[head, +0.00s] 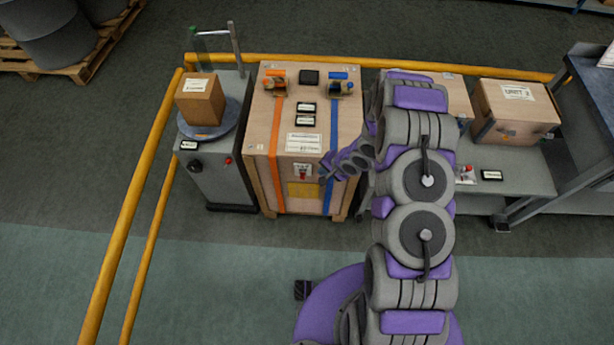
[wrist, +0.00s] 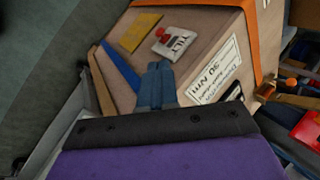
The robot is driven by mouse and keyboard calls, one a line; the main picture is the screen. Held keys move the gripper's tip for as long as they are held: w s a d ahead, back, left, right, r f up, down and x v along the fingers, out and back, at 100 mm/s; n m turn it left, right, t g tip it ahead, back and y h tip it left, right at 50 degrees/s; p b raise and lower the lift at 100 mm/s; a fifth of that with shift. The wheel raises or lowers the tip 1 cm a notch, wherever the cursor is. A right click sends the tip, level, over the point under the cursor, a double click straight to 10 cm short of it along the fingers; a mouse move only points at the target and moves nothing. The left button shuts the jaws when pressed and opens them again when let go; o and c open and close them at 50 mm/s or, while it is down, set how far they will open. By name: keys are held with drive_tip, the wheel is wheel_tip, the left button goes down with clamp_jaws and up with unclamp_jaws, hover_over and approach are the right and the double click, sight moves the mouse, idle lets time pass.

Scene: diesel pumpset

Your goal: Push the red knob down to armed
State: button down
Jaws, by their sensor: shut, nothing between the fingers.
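A white tilt plate (head: 299,166) with a small red part, which looks like the red knob (head: 303,172), is on the front face of the wooden crate (head: 262,120). In the wrist view the plate (wrist: 182,45) reads "TILT", and the red knob (wrist: 160,32) is at its upper left. My gripper (head: 324,172) is at the crate's front, just right of the plate. In the wrist view my gripper (wrist: 160,66) is shut and empty, its fingertips just below the plate. Whether they touch the crate, I cannot tell.
An orange strap (head: 278,150) and a blue strap (head: 333,130) run over the crate. A yellow label (head: 302,190) is below the plate. A grey machine (head: 222,180) with another red button (head: 228,161) stands left. Yellow rails (head: 135,190) border the left side.

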drive_tip(key=b+x, duration=0.4)
drive_tip(key=x, duration=1)
drive_tip(key=shift+d+f, duration=0.1)
drive_tip(key=shift+f, duration=1.75)
drive_tip(key=shift+s, duration=0.1)
drive_tip(key=p, duration=0.4)
approach(304, 178)
wheel_tip(304, 178, up, 2)
drive_tip(key=s+d, duration=0.2)
drive_tip(key=d, duration=0.1)
drive_tip(key=shift+a+r, duration=0.15)
drive_tip(key=shift+r, duration=0.1)
